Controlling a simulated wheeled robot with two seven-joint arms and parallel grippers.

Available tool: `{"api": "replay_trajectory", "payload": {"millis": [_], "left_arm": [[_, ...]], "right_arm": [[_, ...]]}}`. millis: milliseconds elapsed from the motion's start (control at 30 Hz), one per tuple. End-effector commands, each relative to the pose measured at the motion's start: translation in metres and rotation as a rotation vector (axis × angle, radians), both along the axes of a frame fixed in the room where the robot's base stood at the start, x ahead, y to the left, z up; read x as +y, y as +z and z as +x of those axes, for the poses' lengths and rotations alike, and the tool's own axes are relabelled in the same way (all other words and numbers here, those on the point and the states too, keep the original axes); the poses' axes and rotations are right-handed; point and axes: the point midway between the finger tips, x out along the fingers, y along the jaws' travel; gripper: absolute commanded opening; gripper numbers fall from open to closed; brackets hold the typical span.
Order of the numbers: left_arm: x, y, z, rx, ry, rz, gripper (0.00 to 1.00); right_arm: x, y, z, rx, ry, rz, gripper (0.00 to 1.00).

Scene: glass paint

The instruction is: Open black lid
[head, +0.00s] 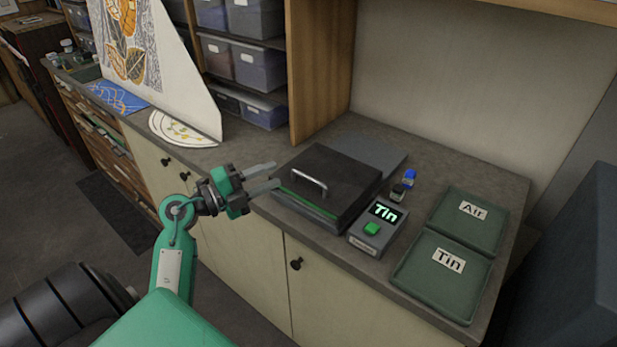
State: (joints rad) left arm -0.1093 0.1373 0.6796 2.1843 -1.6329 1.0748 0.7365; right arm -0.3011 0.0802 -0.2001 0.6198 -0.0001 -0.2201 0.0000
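The black lid (345,170) lies shut, or nearly so, on a low grey box on the counter. A silver bar handle (309,181) sits near its front edge. A green strip (307,204) shows along the front, below the lid. My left gripper (277,175) is just left of the box, its two grey fingers pointing right and spread apart with nothing between them. The nearer fingertip is close to the box's front left corner; I cannot tell whether it touches. My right gripper is not in view.
A grey device (378,233) reading "Tin" with a green button stands right of the box. Two small bottles, one blue-capped (409,178), stand behind it. Green trays labelled "Air" (471,220) and "Tin" (443,276) lie at right. A wooden shelf (320,65) rises behind.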

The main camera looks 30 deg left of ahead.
Motion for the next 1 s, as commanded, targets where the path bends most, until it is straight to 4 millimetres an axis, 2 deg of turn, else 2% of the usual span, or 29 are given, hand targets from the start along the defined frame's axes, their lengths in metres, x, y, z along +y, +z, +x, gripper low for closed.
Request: {"api": "replay_trajectory", "payload": {"millis": [200,333,433,567,800,1000], "left_arm": [[0.018,-0.027,-0.009,0.182,-0.012,0.105,0.32],[0.021,-0.033,-0.011,0.222,-0.014,0.121,0.32],[0.018,-0.034,-0.004,0.226,-0.014,0.121,0.32],[0.008,-0.036,0.014,0.223,-0.017,0.118,0.32],[-0.016,-0.045,0.06,0.224,-0.016,0.118,0.32],[-0.032,-0.052,0.09,0.223,-0.015,0.119,0.32]], "right_arm": [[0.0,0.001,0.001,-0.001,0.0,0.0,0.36],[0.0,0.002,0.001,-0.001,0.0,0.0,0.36],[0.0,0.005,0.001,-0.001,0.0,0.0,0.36],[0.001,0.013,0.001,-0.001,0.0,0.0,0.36],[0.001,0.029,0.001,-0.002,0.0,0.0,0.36],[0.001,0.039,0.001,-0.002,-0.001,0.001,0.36]]}}
